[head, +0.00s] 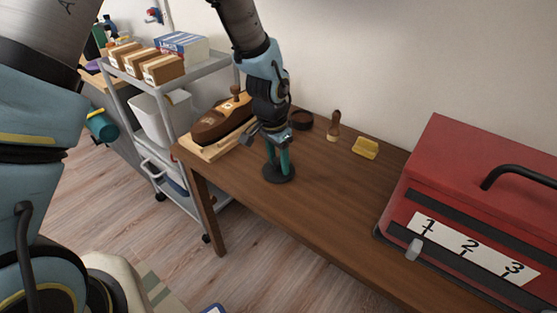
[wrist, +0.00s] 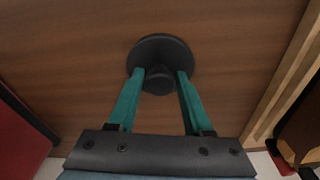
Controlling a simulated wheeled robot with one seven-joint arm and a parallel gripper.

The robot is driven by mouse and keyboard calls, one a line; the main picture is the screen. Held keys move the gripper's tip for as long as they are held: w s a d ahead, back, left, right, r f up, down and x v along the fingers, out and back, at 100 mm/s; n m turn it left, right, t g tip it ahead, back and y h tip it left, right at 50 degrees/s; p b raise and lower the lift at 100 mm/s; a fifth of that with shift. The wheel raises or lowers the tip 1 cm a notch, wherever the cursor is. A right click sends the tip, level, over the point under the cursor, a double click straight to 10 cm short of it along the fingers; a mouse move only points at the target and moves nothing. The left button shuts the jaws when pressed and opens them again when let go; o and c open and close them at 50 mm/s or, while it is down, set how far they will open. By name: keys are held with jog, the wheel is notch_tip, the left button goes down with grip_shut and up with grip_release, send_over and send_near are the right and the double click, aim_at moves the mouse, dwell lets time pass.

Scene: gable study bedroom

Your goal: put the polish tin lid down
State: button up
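The polish tin lid (head: 278,175) is a dark round disc with a knob, over the near left part of the wooden table. It also shows in the wrist view (wrist: 160,45). My gripper (head: 277,160) points down at it, its two teal fingers (wrist: 160,82) on either side of the knob, close against it. It looks shut on the knob. The lid is level and at or very near the tabletop; I cannot tell whether it touches. A dark brown round tin (head: 301,119) stands farther back by the wall.
A brown shoe (head: 222,121) lies on a wooden board (head: 205,150) at the table's left end. A wooden-handled brush (head: 334,126) and a yellow block (head: 365,148) stand at the back. A red toolbox (head: 470,180) fills the right. The table's middle (head: 325,190) is clear.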

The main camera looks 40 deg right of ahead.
aim_at(274, 162)
jog(key=shift+o, duration=1.3)
jog(key=shift+r, duration=0.1)
notch_tip(274, 162, up, 12)
jog(key=a, duration=0.1)
jog(key=shift+a, duration=0.2)
jog(key=w+a+r+n, duration=0.1)
jog(key=w+a+n, duration=0.3)
jog(key=a, duration=0.6)
jog(key=w+a+r+n+t, duration=0.1)
jog(key=w+a+n, duration=0.3)
jog(key=a, duration=0.5)
jog(key=w+a+r+n, duration=0.1)
jog(key=w+a+n, duration=0.25)
jog(key=a, duration=0.65)
jog(key=s+a+r+n+p, duration=0.1)
jog(key=a+r+n, duration=0.1)
jog(key=a, duration=0.3)
jog(key=s+a+r+n+y+p, duration=0.1)
jog(key=a+n+p, duration=0.1)
jog(key=a, duration=0.3)
jog(key=shift+s+a+r+n+t, duration=0.2)
jog(key=shift+a+r+n+t, duration=0.1)
jog(key=shift+a+r+n, duration=0.05)
